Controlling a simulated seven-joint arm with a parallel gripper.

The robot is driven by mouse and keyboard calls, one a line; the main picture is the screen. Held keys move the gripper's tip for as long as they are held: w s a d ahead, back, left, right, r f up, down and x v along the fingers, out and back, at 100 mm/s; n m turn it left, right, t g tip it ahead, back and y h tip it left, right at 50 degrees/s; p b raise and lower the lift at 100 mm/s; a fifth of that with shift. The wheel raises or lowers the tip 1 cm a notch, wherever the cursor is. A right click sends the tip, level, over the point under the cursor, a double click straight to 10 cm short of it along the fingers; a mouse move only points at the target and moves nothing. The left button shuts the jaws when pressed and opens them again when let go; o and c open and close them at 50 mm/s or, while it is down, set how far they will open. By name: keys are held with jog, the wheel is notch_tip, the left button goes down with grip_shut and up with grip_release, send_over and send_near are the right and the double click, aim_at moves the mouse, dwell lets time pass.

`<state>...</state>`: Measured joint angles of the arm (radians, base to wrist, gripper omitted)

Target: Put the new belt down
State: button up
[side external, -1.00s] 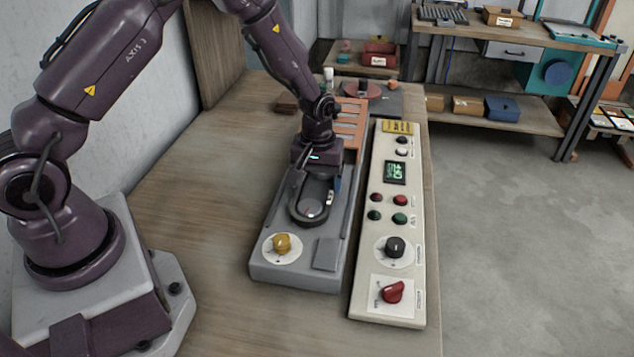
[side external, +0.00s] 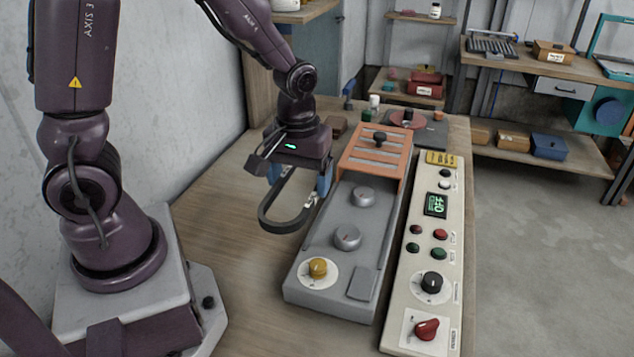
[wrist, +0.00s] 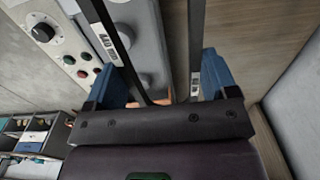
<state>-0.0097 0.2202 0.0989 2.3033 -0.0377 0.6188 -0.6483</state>
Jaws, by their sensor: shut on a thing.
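A black belt (side external: 283,227) forms a long loop with pale labels on its strands. My gripper (side external: 298,190) is shut on the belt and holds it beside the left edge of the grey machine bed (side external: 318,290), over bare wood. How high it hangs above the table is hard to tell. In the wrist view the two belt strands (wrist: 103,35) run between the blue fingers of my gripper (wrist: 165,80). Two round grey pulleys, the near one (side external: 347,237) and the far one (side external: 363,196), stand bare on the machine bed.
A yellow knob (side external: 318,267) sits at the machine's near end. An orange slotted cover (side external: 373,155) is at its far end. A control panel (side external: 405,300) stands to the right, its display reading OFF. The wooden table (side external: 225,205) is clear left of the machine.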

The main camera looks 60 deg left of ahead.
jog(key=shift+s+r, duration=0.2)
jog(key=shift+s, duration=0.25)
jog(key=s+d+f+m, duration=0.3)
jog(key=d+f+m, duration=0.2)
jog(key=d, duration=0.5)
jog(key=s+d+f+m, duration=0.4)
jog(key=d+f, duration=0.1)
jog(key=d, duration=0.6)
jog(key=shift+w+a+f, duration=0.1)
jog(key=shift+f, duration=1.85)
jog(key=shift+w+a+f, duration=0.1)
jog(key=shift+f, duration=1.85)
jog(key=shift+s+f, duration=0.1)
jog(key=o, duration=0.9)
jog(key=shift+c, duration=0.2)
notch_tip(320, 180, up, 12)
jog(key=shift+r, duration=0.2)
